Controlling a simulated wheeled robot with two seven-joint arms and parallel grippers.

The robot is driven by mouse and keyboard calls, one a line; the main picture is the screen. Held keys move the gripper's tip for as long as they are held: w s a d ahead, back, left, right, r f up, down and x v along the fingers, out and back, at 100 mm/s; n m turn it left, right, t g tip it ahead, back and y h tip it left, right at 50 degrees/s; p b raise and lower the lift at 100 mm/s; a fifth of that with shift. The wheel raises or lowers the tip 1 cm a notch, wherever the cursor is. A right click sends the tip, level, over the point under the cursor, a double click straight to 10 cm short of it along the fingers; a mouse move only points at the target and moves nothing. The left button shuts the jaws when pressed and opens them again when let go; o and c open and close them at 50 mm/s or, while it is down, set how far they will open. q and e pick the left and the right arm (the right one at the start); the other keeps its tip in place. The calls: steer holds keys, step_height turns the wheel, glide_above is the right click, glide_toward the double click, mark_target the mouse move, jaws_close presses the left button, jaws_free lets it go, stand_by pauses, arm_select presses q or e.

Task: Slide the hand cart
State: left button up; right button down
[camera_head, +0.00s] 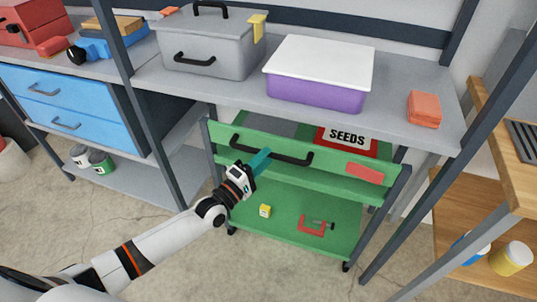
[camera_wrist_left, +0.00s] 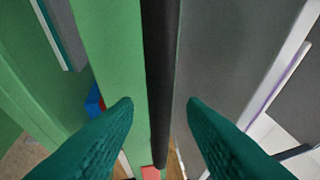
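The green hand cart (camera_head: 340,185) stands under the grey workbench, with an upper tray and a lower shelf. Its black bar handle (camera_head: 290,159) runs along the near side of the tray. My left gripper (camera_head: 259,162) is at the left half of this handle, its teal fingers reaching up to it. In the left wrist view the handle (camera_wrist_left: 158,70) runs between the two separated fingertips (camera_wrist_left: 160,108), with visible gaps on both sides. The gripper is open and does not clasp the bar. My right gripper is not in view.
A "SEEDS" box (camera_head: 347,138) sits in the cart's tray. A yellow block (camera_head: 265,211) and a red clamp (camera_head: 312,226) lie on its lower shelf. The workbench (camera_head: 215,92) overhangs the cart, with grey legs beside it. A wooden shelf unit (camera_head: 460,225) stands at right. Bare floor lies in front.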

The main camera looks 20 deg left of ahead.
arm_select(q)
steer(key=shift+x, duration=1.35)
jaws_close()
steer(key=shift+f, duration=0.1)
